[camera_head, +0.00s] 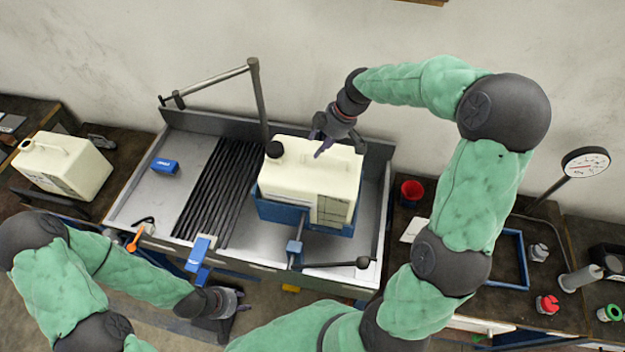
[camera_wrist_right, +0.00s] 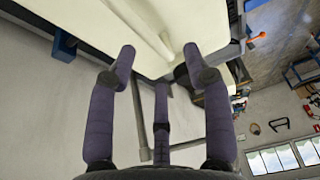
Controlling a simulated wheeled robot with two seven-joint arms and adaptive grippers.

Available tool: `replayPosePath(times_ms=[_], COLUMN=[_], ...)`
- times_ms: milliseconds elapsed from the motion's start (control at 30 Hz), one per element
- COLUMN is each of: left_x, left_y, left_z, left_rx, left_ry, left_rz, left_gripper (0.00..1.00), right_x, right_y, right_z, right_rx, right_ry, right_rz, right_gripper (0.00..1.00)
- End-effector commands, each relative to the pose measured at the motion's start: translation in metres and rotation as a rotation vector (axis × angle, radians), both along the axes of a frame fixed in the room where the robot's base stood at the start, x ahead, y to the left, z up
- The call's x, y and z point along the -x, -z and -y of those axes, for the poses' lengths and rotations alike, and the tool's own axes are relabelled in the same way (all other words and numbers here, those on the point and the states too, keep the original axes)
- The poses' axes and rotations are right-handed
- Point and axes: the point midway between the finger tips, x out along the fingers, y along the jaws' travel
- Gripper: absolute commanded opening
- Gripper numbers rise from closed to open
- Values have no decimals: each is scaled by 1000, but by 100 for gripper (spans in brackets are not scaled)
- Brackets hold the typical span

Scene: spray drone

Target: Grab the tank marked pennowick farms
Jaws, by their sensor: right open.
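A cream tank (camera_head: 300,180) with a black cap stands upright in a blue cradle (camera_head: 268,209) on the metal bench. Its front label is too small to read. A second cream tank (camera_head: 70,165) sits on the left side table; its label is unreadable too. My right gripper (camera_head: 322,145) is open above the back of the middle tank, by its raised handle. In the right wrist view the open fingers (camera_wrist_right: 160,58) reach toward the tank's cream body (camera_wrist_right: 112,22) and ridge; contact is unclear. My left gripper (camera_head: 236,301) is low in front of the bench, away from both tanks.
The grey bench (camera_head: 150,205) has raised edges, black slats (camera_head: 215,185) and an upright bar (camera_head: 257,100). A lever with a black knob (camera_head: 362,262) lies at the front. The right table holds a red cup (camera_head: 411,191), a blue frame (camera_head: 524,262) and a dial gauge (camera_head: 585,162).

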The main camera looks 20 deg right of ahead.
Motion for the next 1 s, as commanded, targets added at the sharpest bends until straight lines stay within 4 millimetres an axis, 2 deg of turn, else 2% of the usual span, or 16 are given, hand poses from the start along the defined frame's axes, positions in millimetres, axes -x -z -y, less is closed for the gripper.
replayPosePath(times_ms=[267, 600, 900, 933, 1000], left_x=[0, -1, 0, 0, 0], left_y=[-3, -12, -12, -12, -12], left_z=[0, 0, 0, 0, 0], left_rx=[0, 0, 0, 0, 0], left_ry=[0, 1, 1, 0, 0], left_rz=[1, 1, 1, 1, 1], left_gripper=[40, 40, 40, 40, 40], right_x=[-5, -19, -20, -20, -20], right_y=[16, 52, 57, 57, 57], right_z=[-5, -16, -17, -17, -17], right_rx=[-1, 0, 0, 0, 0], right_ry=[0, 1, 1, 1, 1], right_rz=[-3, -2, 0, 0, 0], right_gripper=[50, 50, 50, 45, 25])
